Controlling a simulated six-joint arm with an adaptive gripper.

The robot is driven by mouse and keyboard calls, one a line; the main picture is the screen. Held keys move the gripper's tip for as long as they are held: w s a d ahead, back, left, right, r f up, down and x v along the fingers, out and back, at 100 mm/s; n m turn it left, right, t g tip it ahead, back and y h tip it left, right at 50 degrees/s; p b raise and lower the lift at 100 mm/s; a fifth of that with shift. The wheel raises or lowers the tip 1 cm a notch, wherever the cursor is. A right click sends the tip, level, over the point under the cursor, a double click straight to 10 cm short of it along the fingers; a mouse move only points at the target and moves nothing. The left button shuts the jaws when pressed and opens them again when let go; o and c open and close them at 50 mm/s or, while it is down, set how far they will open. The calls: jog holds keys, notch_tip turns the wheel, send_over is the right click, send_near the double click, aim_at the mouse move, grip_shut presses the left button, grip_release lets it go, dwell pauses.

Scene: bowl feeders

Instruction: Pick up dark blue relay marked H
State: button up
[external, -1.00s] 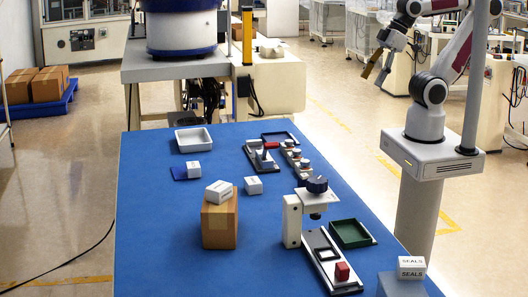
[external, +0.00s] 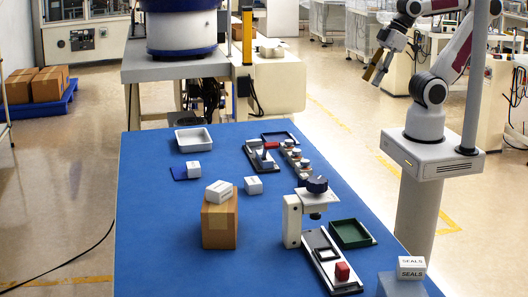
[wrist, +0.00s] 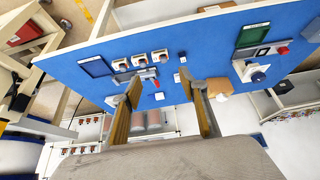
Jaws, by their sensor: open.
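I cannot make out a relay marked H; no such letter is readable in either view. My gripper (external: 375,72) is high to the right of the table in the external view, well away from the table things. In the wrist view my gripper (wrist: 163,82) has its two tan fingers spread wide, with nothing held between them.
The blue table (external: 165,235) bears a cardboard box (external: 219,222) with a white box on top, a white tray (external: 207,139), a green tray (external: 369,234), a press with a dark knob (external: 317,185) and a red block (external: 342,271). The table's front left is clear.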

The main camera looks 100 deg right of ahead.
jog(key=w+a+r+m+t+y, duration=0.1)
jog(key=w+a+r+t, duration=0.15)
jog(key=w+a, duration=0.4)
jog(key=w+a+r+m+t+y, duration=0.1)
jog(key=w+a+r+y, duration=0.15)
jog(key=w, duration=0.75)
jog(key=w+a+r+t+y, duration=0.1)
jog(key=w+a+r, duration=0.35)
jog(key=w, duration=0.35)
jog(key=w+a+f+m+t+h, duration=0.1)
jog(key=w+a+f+m+h, duration=0.15)
jog(key=w, duration=0.45)
jog(key=w+a+f+m+t+h, duration=0.1)
jog(key=w+m+t, duration=0.15)
jog(key=w, duration=0.35)
jog(key=m+g+h, duration=0.9)
jog(key=g+h, duration=0.2)
jog(key=h, duration=0.2)
send_near(307, 176)
jog(key=d, duration=0.1)
jog(key=w+d, duration=0.1)
jog(key=d+f, duration=0.1)
jog(key=shift+w+d+f, duration=0.1)
jog(key=shift+w+d, duration=0.1)
jog(key=shift+w, duration=0.1)
jog(key=shift+s+f, duration=0.25)
jog(key=shift+s, duration=0.3)
jog(key=shift+x, duration=1.3)
